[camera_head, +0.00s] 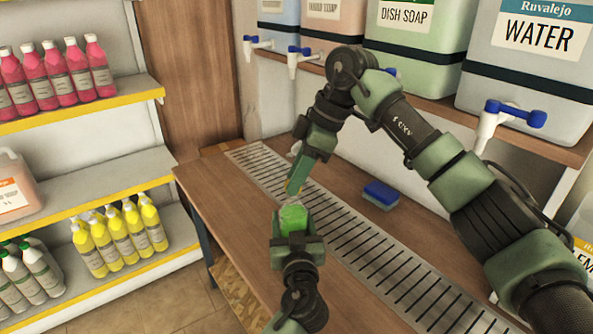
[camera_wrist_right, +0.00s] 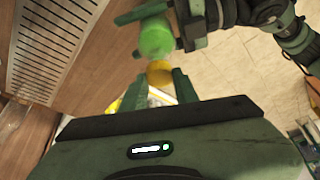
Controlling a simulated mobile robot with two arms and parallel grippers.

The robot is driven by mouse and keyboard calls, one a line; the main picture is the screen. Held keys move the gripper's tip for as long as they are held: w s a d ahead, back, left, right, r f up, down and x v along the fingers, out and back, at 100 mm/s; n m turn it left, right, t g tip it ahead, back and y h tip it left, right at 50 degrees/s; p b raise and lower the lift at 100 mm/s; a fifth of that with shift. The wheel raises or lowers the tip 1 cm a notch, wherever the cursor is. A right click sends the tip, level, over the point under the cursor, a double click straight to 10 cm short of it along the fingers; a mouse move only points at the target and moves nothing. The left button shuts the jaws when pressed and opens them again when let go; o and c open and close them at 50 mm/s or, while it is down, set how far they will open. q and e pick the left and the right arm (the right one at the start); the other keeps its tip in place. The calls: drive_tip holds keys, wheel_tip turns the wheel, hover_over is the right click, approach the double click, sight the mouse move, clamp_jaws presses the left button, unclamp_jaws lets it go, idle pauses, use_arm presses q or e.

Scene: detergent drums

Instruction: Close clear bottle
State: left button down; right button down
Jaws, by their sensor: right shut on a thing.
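The clear bottle (camera_head: 293,217) holds green liquid and sits between the fingers of my left gripper (camera_head: 296,238), over the counter. The right wrist view also shows the bottle (camera_wrist_right: 155,38) and my left gripper (camera_wrist_right: 168,20) around it. My right gripper (camera_head: 297,182) is just beyond the bottle in the head view. In the right wrist view, my right gripper (camera_wrist_right: 158,88) is shut on a yellow cap (camera_wrist_right: 160,72). The cap is close to the bottle's end; whether they touch cannot be told. The bottle's mouth is hidden.
A blue and green sponge (camera_head: 381,195) lies on the wooden counter (camera_head: 225,190) right of the metal drain grate (camera_head: 365,250). Large drums with taps, including the water drum (camera_head: 520,65), stand behind. Shelves with pink bottles (camera_head: 57,75) and yellow bottles (camera_head: 120,235) stand left.

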drive_tip(key=shift+f, duration=0.6)
idle(0.5)
drive_tip(key=m+t, duration=0.1)
drive_tip(key=m, duration=0.2)
drive_tip(key=c, duration=1.1)
unclamp_jaws()
drive_tip(key=shift+r, duration=0.15)
drive_tip(key=shift+s+r, duration=0.1)
drive_tip(key=shift+r, duration=2.05)
